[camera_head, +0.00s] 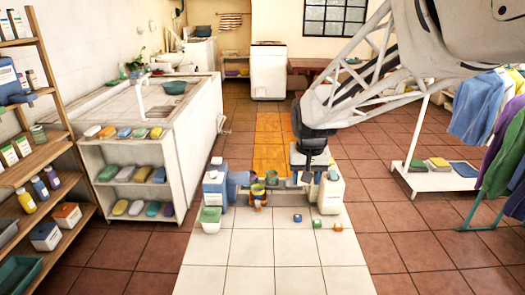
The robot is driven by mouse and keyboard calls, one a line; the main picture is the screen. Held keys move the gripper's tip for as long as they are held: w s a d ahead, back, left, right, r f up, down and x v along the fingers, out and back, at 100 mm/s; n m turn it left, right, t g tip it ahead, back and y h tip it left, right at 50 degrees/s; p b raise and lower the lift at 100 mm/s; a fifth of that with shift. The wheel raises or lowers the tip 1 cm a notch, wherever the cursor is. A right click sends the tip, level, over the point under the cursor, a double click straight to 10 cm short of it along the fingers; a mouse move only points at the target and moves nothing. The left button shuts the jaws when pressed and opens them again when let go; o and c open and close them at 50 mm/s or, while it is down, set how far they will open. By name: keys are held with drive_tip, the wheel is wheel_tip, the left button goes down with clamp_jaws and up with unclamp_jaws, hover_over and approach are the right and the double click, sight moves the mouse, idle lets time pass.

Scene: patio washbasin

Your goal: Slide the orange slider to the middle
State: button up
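My gripper (307,176) hangs down at the end of my arm, just in front of a low setup between two white containers. It is too small and dark to tell whether its fingers are open or shut. No part is plainly an orange slider. A small orange piece (257,204) shows low in the setup, left of my gripper, below a small yellow-rimmed cup (257,190). I cannot tell whether this piece is the slider or whether it sits on a track. My gripper is apart from it, to its right. My arm and gripper hide part of the setup's right side.
White containers stand at the left (215,186) and right (331,193) of the setup. A green-topped tub (211,220) and small blue (297,218), green (317,223) and orange (338,227) blocks lie in front. The pale floor tiles nearer the camera are clear.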

drive_tip(key=shift+g, duration=0.7)
drive_tip(key=w+a+f, duration=0.4)
drive_tip(key=w+f, duration=0.2)
drive_tip(key=w, duration=0.1)
drive_tip(key=w+a+f, duration=0.5)
drive_tip(key=w+f, duration=0.1)
drive_tip(key=w, duration=0.2)
drive_tip(key=w+a+f, duration=0.4)
drive_tip(key=w+f, duration=0.2)
drive_tip(key=w, duration=0.1)
drive_tip(key=shift+w+a+f, duration=0.3)
drive_tip(key=shift+w, duration=0.1)
drive_tip(key=shift+w+f, duration=0.1)
drive_tip(key=shift+f, duration=3.85)
clamp_jaws()
